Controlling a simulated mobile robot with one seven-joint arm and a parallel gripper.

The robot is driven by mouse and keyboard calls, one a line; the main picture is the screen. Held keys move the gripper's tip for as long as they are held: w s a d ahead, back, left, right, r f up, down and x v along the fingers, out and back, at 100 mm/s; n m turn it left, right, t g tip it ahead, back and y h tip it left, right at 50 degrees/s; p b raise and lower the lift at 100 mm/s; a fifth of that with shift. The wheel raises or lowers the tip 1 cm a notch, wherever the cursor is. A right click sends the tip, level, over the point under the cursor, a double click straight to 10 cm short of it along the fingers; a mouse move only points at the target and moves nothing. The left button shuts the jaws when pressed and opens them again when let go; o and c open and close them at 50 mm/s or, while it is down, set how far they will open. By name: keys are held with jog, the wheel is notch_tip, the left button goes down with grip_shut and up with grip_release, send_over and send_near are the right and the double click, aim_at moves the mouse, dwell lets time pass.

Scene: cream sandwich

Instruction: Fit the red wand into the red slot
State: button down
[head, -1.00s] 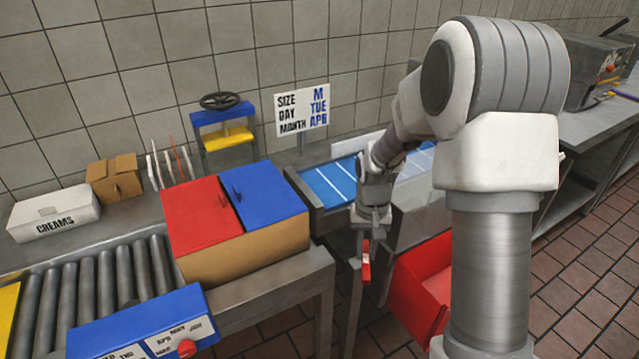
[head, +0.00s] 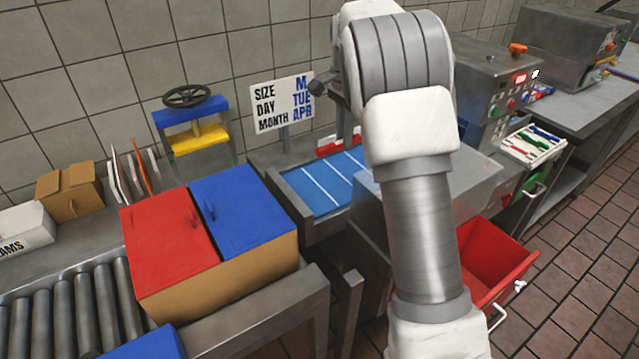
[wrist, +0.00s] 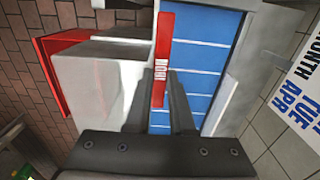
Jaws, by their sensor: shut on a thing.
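My gripper (wrist: 168,92) is shut on the red wand (wrist: 163,45) in the wrist view. The wand is a flat red bar with white lettering near the fingers, pointing away from them over the blue conveyor belt (wrist: 205,55). In the head view my arm hides the gripper. A red and white piece (head: 335,147) shows beside my arm at the belt's far end; I cannot tell whether it is the wand. I cannot make out a red slot for certain in either view. A white panel (head: 545,152) with blue, green and red pieces stands at the right.
A box with red (head: 165,240) and blue (head: 240,210) lids stands left of the belt (head: 315,190). A sign (head: 283,103) stands behind the belt. A red bin (head: 490,265) is at the lower right. A control box with buttons (head: 495,90) is behind my arm.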

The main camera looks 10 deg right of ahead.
aim_at(340, 203)
notch_tip(340, 203, down, 18)
jog(key=shift+r+b, duration=0.1)
jog(key=shift+b, duration=1.05)
jog(key=c, duration=0.8)
grip_release()
